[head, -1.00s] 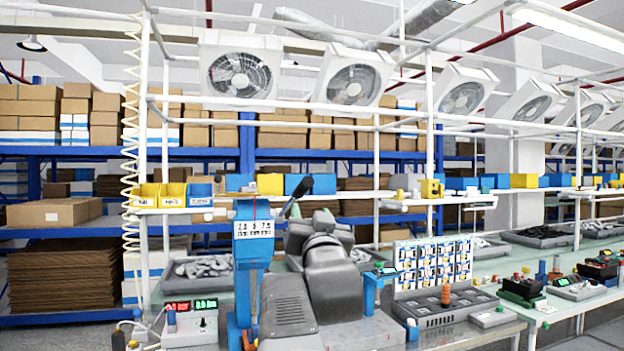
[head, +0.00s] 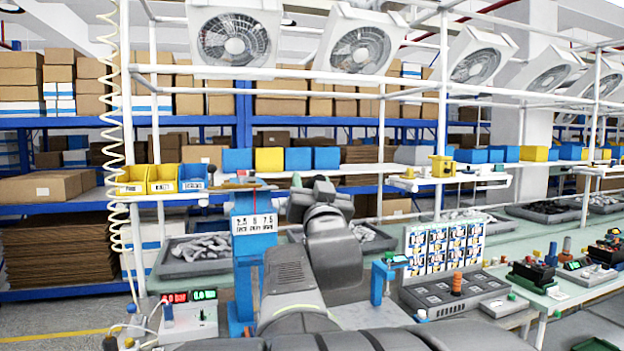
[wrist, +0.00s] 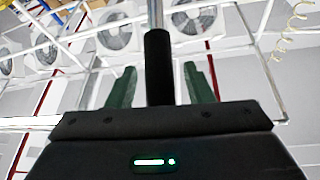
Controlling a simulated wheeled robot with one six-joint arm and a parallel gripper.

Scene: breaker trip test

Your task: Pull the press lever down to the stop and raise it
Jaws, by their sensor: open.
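The blue press (head: 254,222) stands on the bench left of centre in the head view, with a white number label on its front. Its lever shows in the wrist view as a grey rod (wrist: 155,12) with a black grip (wrist: 158,62). My gripper (wrist: 160,85) is open, with one green finger on each side of the black grip. A gap shows between the grip and each finger, and the lower end of the grip is hidden by the gripper body. In the head view my arm covers most of the lever and my fingers.
A test box (head: 188,322) with red and green displays sits left of the press. A grey parts tray (head: 165,268) is behind it. A blue stand (head: 378,283), a breaker panel (head: 440,248) and a dark fixture tray (head: 470,299) are to the right. A shelf with coloured bins (head: 165,178) runs above.

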